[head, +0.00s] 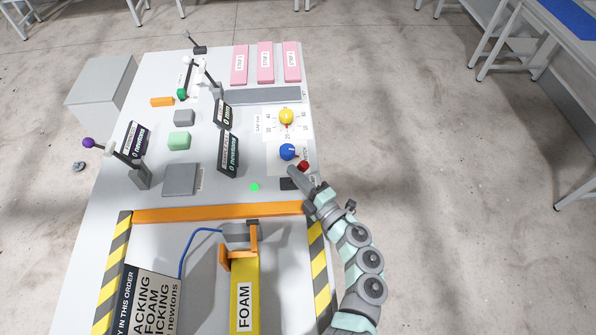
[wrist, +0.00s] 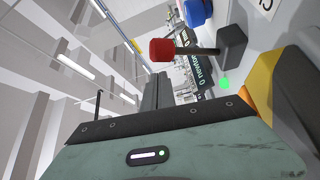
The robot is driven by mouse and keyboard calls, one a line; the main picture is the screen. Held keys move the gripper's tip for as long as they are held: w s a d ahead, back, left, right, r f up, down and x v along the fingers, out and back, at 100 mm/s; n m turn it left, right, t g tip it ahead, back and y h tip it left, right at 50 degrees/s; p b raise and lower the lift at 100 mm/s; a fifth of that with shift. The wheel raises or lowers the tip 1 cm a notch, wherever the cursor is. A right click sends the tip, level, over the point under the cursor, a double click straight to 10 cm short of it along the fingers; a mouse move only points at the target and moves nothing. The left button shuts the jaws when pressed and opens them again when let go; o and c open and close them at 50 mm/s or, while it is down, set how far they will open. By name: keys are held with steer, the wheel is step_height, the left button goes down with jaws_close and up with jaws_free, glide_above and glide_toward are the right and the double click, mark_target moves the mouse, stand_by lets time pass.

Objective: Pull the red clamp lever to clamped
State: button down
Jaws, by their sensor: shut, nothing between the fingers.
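The red clamp lever has a red knob (head: 303,165) near the right edge of the table, next to a dark base block (head: 288,184). In the wrist view the red knob (wrist: 162,50) sits on a dark rod that runs to the dark base block (wrist: 232,46). My gripper (head: 294,172) is shut and empty, with its tip beside the lever, between knob and base in the head view. I cannot tell whether it touches the lever. The wrist view shows my gripper's teal housing, with the knob beyond it.
A blue knob (head: 287,152) stands just behind the lever, and a yellow dial (head: 286,116) farther back. A green light (head: 254,187) is to the left. Open floor lies right of the table.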

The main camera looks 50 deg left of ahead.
steer(key=d, duration=0.3)
steer(key=s+d+f, duration=0.1)
steer(key=d, duration=0.2)
steer(key=s+d+b, duration=0.1)
steer(key=d, duration=0.1)
steer(key=shift+s+d+f, duration=0.2)
steer(key=shift+d+f, duration=0.1)
steer(key=shift+d, duration=0.1)
steer(key=shift+w, duration=0.1)
